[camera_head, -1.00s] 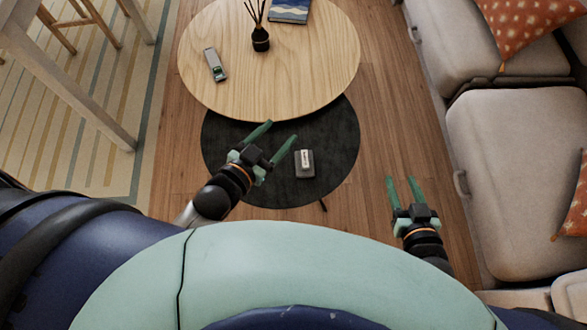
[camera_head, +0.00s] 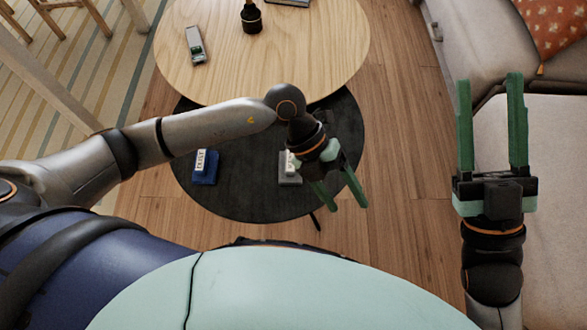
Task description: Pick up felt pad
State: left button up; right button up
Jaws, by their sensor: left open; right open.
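No thing is clearly marked as the felt pad. Two small blocks lie on the dark round lower table (camera_head: 245,200). One is a grey block (camera_head: 290,180) with a white label, partly covered by my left wrist. The other is a blue block (camera_head: 204,175) with a white label bearing dark letters. I cannot tell which one is the felt pad. My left gripper (camera_head: 344,205) is open and empty, just right of the grey block, its green fingers pointing down the picture. My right gripper (camera_head: 490,80) is open and empty, in front of the sofa.
A light wooden round table (camera_head: 320,60) stands higher, over the far part of the dark one. It carries a silver-green device (camera_head: 195,45), a dark reed bottle (camera_head: 251,18) and a partly visible book (camera_head: 288,2). A beige sofa (camera_head: 555,160) lines the right side.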

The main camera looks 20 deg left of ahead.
pick_arm(q)
jog(key=w+a+f+n+t+y, duration=0.2)
jog(key=w+a+f+y, duration=0.25)
jog(key=w+a, duration=0.4)
jog(key=t+y, duration=0.2)
jog(key=y, duration=0.2)
send_near(288, 161)
jog(key=shift+a+f+n+h+b, duration=0.3)
jog(key=shift+f+n+b, duration=0.1)
jog(key=shift+f+b, duration=0.2)
notch_tip(288, 161, down, 3)
jog(key=shift+b, duration=0.55)
jog(key=shift+w+d+f+b, duration=0.15)
jog(key=shift+f+b, duration=0.55)
jog(key=shift+f, duration=0.85)
jog(key=shift+d+f+b, duration=0.2)
jog(key=shift+f+b, duration=0.45)
jog(key=shift+f, duration=0.95)
pick_arm(e)
jog(key=s+y, duration=0.1)
jog(key=n+y, duration=0.1)
jog(key=s+f+n+y, duration=0.1)
jog(key=shift+s+a+y, duration=0.3)
jog(key=shift+a, duration=0.05)
pick_arm(q)
grip_shut()
jog(key=shift+r, duration=0.1)
